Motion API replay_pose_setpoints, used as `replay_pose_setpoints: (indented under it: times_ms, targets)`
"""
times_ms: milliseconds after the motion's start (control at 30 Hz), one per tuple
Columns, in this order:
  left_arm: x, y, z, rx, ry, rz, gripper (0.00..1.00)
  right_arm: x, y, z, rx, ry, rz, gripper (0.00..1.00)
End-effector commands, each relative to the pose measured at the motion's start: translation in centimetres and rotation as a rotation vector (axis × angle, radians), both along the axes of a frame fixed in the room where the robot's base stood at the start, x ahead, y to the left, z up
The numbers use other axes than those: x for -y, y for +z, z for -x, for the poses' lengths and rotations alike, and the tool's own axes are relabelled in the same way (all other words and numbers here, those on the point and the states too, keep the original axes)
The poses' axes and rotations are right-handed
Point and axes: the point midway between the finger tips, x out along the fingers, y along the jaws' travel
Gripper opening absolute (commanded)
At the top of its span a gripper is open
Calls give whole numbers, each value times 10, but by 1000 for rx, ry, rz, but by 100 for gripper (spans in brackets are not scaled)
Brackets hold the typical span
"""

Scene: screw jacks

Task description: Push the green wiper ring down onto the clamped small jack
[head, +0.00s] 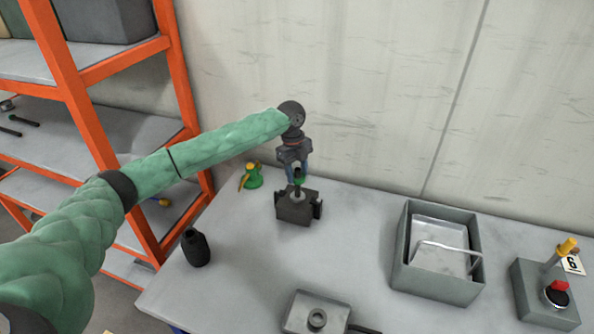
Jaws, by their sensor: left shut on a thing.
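My left gripper (297,174) points down over the bench with its blue fingers shut on the green wiper ring (299,182), at the top of the small jack. The small jack (297,193) stands upright in a dark clamp block (297,208) near the back of the bench. The ring and the jack top look close together, but the fingers partly cover them and I cannot tell how far down the ring sits. My right gripper is not in view.
A green oil can (251,178) stands left of the clamp, and a black bottle (196,248) nearer the left edge. A grey bin (437,281) and a control box (545,300) stand right. A grey plate device (316,314) lies in front. An orange shelf (88,98) stands left.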

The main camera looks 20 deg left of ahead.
Motion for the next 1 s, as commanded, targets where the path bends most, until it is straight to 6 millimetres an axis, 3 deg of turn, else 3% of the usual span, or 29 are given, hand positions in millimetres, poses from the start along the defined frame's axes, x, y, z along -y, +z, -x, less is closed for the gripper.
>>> replay_pose_setpoints:
  times_ms: [1000]
  targets:
    - [0, -25, 0, -1, 0, 0, 23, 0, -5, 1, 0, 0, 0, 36]
